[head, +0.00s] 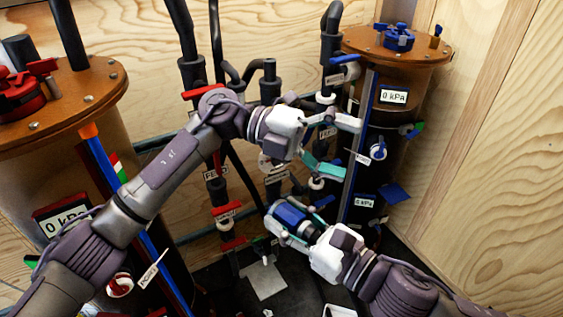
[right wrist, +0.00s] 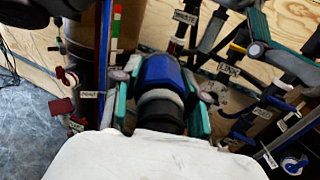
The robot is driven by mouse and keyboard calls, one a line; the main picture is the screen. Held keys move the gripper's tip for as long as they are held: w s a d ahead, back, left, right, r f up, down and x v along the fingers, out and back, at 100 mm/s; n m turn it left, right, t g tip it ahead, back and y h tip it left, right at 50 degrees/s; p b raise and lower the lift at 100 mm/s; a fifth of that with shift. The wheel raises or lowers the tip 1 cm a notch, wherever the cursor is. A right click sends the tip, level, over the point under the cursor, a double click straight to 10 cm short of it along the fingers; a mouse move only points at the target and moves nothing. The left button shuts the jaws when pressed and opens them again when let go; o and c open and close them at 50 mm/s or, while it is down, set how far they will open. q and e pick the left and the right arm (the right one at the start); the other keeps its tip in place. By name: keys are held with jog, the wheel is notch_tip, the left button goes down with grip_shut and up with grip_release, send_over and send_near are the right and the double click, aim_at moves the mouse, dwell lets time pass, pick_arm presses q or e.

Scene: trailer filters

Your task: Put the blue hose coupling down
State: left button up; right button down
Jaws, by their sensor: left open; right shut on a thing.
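The blue hose coupling (head: 290,213) has a blue collar and a dark body. My right gripper (head: 293,222) is shut on it and holds it in front of the pipework. In the right wrist view the coupling (right wrist: 162,74) sits between the two teal-padded fingers, with a pale ring and black end toward the palm. My left gripper (head: 346,147) is open and empty, up and to the right of the coupling, beside the right filter tank. What lies directly beneath the coupling is partly hidden by my right gripper.
A brown filter tank (head: 50,105) with a red valve stands at left. Another filter tank (head: 385,60) with a blue valve stands at right. Black pipes (head: 190,70) with red handles and labels rise between them. A pale plate (head: 265,279) lies on the dark floor. Wooden walls close the back and right.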

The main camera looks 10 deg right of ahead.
pick_arm(q)
jog(key=s+a+m+t+y, duration=0.1)
jog(key=s+a+m+y, duration=0.15)
jog(key=s+y, duration=0.25)
pick_arm(e)
jog(key=shift+s, duration=0.1)
pick_arm(q)
jog(key=m+t+y, duration=0.2)
jog(key=t+y, duration=0.6)
send_near(288, 210)
jog(key=f, duration=0.3)
jog(key=d+f, duration=0.1)
jog(key=f, duration=0.3)
jog(key=w+f, duration=0.1)
jog(key=f, duration=0.3)
jog(key=shift+d+f, duration=0.1)
jog(key=shift+d, duration=0.3)
jog(key=c, duration=1.2)
jog(key=shift+c, duration=0.4)
pick_arm(e)
jog(key=c, duration=0.7)
grip_release()
jog(key=shift+o, duration=0.8)
